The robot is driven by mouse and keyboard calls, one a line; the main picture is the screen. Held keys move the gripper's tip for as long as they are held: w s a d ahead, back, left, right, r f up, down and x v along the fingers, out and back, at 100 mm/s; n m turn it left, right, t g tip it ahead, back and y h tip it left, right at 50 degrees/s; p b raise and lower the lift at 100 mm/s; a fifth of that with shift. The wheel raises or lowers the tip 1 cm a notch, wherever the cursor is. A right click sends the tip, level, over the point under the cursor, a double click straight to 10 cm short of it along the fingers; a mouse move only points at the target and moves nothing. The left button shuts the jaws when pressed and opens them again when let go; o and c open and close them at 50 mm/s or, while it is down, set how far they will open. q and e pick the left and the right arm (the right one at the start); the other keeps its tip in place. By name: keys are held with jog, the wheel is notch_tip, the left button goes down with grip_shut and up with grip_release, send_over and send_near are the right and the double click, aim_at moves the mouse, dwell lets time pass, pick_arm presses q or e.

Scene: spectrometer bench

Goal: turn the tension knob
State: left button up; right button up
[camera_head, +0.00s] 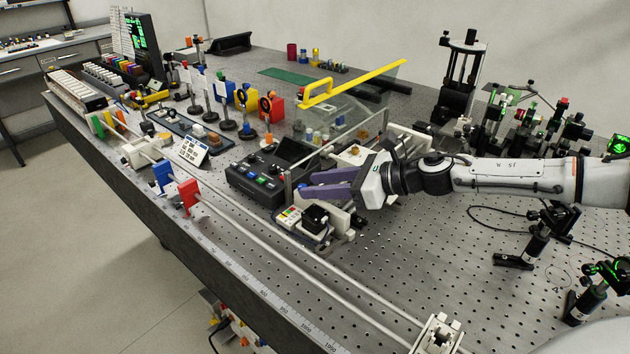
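My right gripper (306,185) comes in from the right over the middle of the bench. Its two purple fingers point left and stand apart with a gap between them. I see nothing held in the gap. Just below the fingers is a small light-coloured device with coloured buttons (290,214) and a black block-like or knob-like part (315,216). I cannot tell for certain which part is the tension knob; it may be this black part or be hidden behind the fingers. My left gripper is not in view.
A black control box (258,181) with coloured buttons stands left of the fingers. A clear panel with a yellow edge (355,83) rises behind the gripper. A long rail (340,290) with red and blue carriages runs along the front edge. Perforated bench (400,255) at front right is mostly clear.

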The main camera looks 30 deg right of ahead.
jog(key=shift+w+a+f, duration=0.2)
jog(key=shift+w+a, duration=0.1)
jog(key=shift+w, duration=0.1)
grip_shut()
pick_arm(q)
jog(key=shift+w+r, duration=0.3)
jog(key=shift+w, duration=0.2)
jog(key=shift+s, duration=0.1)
pick_arm(e)
jog(key=shift+a, duration=0.1)
